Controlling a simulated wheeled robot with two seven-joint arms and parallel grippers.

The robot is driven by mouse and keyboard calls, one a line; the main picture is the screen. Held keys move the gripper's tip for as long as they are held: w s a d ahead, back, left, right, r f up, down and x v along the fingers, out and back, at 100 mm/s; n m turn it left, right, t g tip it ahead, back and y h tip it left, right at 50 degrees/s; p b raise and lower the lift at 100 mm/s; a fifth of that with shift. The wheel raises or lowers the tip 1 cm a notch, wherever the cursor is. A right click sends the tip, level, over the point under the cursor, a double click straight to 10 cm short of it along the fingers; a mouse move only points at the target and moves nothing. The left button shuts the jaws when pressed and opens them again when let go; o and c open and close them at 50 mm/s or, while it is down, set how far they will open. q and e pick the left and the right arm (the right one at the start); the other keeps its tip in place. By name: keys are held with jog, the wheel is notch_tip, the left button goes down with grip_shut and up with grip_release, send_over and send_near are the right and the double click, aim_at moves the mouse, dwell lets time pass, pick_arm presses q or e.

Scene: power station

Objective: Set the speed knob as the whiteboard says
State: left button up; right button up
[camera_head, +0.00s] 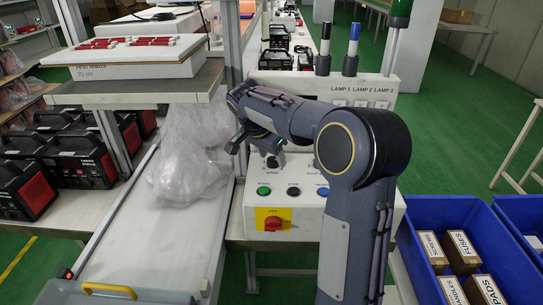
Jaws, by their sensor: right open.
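The white control panel (300,210) stands at the middle of the view. A dark knob (272,162) shows on its upper left face, partly hidden by my right gripper; I cannot read its setting. My right gripper (254,148) is open, with its fingers pointing down in front of the panel's upper left. I cannot tell whether it touches the knob. My right arm hides much of the panel's middle and right. No whiteboard with writing shows. My left gripper is not in view.
The panel also bears green (264,190), black (293,191) and blue (323,191) buttons and a red switch (273,222) on yellow. Lamp posts (349,50) rise behind. A conveyor (150,240) with a plastic bag (190,160) lies left; a blue bin (465,225) with boxes stands right.

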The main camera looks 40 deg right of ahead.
aim_at(265, 172)
jog(key=v, duration=0.7)
jog(key=shift+p, duration=0.4)
jog(key=shift+s+r, duration=0.1)
jog(key=s+a+f+n+t+y+p, duration=0.1)
jog(key=s+a+n+y+p, duration=0.3)
jog(key=s, duration=0.9)
jog(key=s+a+n+t+y+p, duration=0.3)
jog(key=s+a+n+y+p, duration=0.1)
jog(key=s+a+n, duration=0.6)
jog(key=s+a, duration=0.3)
jog(key=a, duration=0.1)
jog(key=shift+a+f+t, duration=0.2)
jog(key=shift+f+t, duration=0.2)
